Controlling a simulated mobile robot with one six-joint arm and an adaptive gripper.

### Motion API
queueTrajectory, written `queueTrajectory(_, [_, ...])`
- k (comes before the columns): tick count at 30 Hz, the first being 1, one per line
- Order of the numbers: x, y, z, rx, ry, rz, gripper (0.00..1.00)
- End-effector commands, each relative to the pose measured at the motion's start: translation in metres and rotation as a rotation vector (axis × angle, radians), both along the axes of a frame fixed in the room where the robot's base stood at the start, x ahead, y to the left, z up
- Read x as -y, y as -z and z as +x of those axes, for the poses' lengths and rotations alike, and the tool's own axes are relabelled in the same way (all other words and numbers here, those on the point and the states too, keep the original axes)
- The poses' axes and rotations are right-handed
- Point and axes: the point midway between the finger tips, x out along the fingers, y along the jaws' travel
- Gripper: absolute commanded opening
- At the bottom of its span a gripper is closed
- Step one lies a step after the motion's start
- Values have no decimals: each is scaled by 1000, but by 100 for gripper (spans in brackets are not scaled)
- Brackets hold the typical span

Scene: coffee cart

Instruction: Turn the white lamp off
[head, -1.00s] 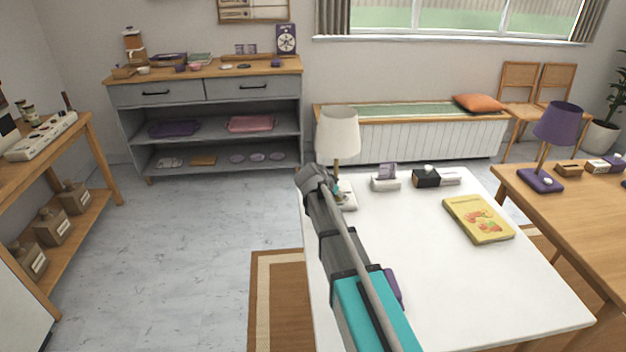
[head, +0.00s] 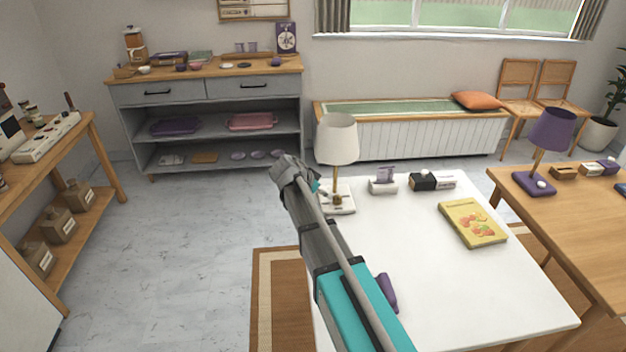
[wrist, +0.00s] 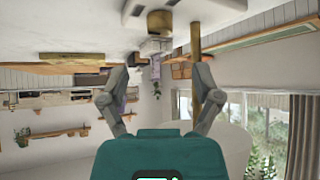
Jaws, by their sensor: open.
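The white lamp (head: 337,140) stands upright at the far left corner of the white table, with a cream shade, brass stem and pale base (head: 343,208). My gripper (head: 324,193) is low beside the stem, left of it, just over the base. In the upside-down wrist view, my two fingers (wrist: 160,98) are spread with nothing between them. The stem (wrist: 195,42) passes by the right finger, and the shade (wrist: 236,150) is partly hidden behind my gripper. I cannot tell whether the lamp is lit.
The white table (head: 430,270) also bears a small card holder (head: 383,183), a black box (head: 424,181), a yellow book (head: 472,223) and a purple object (head: 387,293). A purple lamp (head: 551,130) stands on the wooden table at right. Floor is clear to the left.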

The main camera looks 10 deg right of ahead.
Motion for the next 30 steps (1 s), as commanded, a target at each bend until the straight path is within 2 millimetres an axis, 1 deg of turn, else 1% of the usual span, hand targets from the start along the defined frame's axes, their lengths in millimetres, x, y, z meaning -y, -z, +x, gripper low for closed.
queueTrajectory(1, [-4,-9,-3,0,-1,0,82])
queueTrajectory(3, [-9,-15,-5,0,0,0,82])
queueTrajectory(12, [-27,-33,-15,-1,-1,0,82])
queueTrajectory(19, [-32,-37,-18,-1,1,0,82])
queueTrajectory(30, [-33,-37,-18,0,0,0,82])
